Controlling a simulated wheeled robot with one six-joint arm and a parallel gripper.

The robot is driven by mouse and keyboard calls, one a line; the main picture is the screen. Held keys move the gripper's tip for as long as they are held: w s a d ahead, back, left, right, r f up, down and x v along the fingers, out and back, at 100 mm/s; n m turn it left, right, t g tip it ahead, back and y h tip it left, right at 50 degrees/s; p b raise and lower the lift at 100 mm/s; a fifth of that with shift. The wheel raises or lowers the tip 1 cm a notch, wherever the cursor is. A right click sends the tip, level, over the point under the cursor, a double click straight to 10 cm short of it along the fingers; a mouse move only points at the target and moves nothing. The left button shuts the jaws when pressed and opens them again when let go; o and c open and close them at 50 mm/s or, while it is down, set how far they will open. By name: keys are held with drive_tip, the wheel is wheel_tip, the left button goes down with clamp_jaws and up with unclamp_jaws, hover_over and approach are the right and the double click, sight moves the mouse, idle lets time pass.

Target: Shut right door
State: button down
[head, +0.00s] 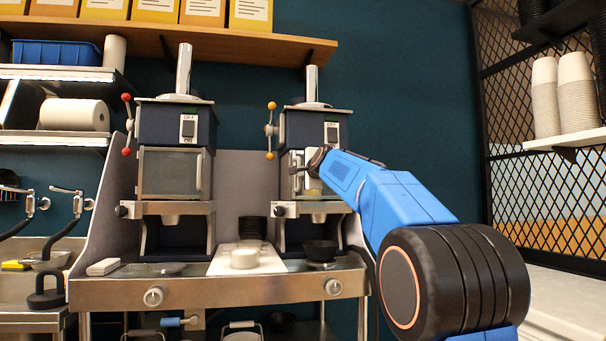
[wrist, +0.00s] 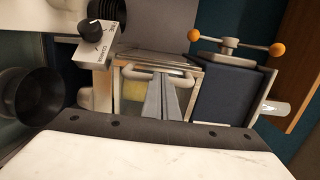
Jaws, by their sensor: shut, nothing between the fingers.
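The right machine (head: 309,127) has orange-balled lever ends and a dark blue top. Its right door (head: 286,183) is partly hidden in the head view by my blue arm and gripper (head: 302,170). In the wrist view the door's framed front (wrist: 120,102) and its pale bar handle (wrist: 136,74) lie right ahead, with a yellowish patch inside the frame. My gripper (wrist: 163,82) is shut and empty, its grey fingertips close to the handle. I cannot tell whether they touch it, nor whether the door is fully shut.
The left machine (head: 175,125) stands beside it, its door closed. A black knob (wrist: 91,31) shows in the wrist view. Black bowls (head: 320,251) and a white cup (head: 244,258) sit on the counter below. A mesh partition (head: 530,140) bounds the right side.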

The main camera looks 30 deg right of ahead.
drive_tip(key=w, duration=0.3)
drive_tip(key=shift+w+a+r, duration=0.2)
drive_tip(key=shift+w, duration=0.1)
drive_tip(key=shift+s+a, duration=0.1)
